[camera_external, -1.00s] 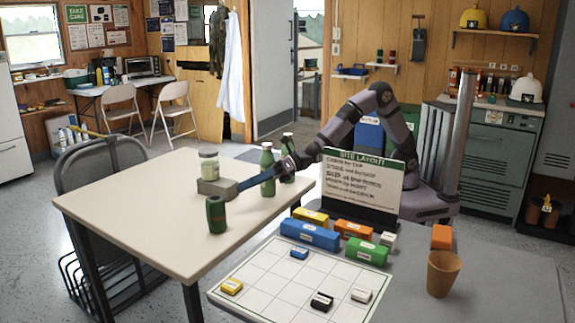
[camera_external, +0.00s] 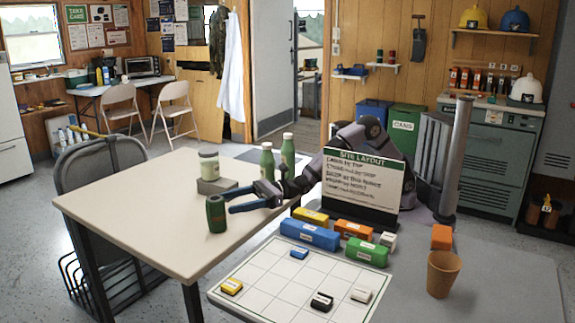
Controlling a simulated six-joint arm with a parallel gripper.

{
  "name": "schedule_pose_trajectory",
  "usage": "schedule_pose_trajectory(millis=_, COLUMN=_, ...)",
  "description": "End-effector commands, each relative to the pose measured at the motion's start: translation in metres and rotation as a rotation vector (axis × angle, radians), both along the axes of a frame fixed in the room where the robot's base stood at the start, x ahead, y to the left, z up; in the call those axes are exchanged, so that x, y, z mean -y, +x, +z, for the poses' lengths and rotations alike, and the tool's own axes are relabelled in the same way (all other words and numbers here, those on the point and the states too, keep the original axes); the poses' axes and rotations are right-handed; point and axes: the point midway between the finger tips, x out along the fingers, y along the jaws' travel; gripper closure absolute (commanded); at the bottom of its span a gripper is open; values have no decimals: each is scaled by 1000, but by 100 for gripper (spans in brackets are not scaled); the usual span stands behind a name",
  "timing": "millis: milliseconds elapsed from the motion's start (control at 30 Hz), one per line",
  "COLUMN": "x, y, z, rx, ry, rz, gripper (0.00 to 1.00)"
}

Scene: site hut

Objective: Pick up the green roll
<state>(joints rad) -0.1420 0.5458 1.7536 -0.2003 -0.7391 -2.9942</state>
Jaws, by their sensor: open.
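The green roll (camera_external: 216,213) is a short dark green cylinder with a lighter band. It stands upright on the beige table (camera_external: 140,210), near the table's right edge. My gripper (camera_external: 229,201) comes in from the right, low over the table, with its two blue fingers spread and pointing left at the roll. Nothing shows between the fingers. Whether a fingertip touches the roll or passes behind it I cannot tell.
A pale-lidded jar (camera_external: 208,166) on a grey block (camera_external: 214,186) stands behind the roll. Two green bottles (camera_external: 267,163) stand behind my gripper. The site layout sign (camera_external: 362,180) and several coloured blocks are to the right. The table's left part is clear.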

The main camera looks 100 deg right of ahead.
Motion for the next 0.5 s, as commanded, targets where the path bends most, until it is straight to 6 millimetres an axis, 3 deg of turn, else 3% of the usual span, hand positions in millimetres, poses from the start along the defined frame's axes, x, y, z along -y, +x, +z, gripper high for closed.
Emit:
schedule_pose_trajectory(millis=267, x=-2, y=6, z=0, rx=0, ry=1, rz=0, gripper=33)
schedule_pose_trajectory(millis=500, x=-10, y=26, z=0, rx=0, ry=1, rz=1, gripper=33)
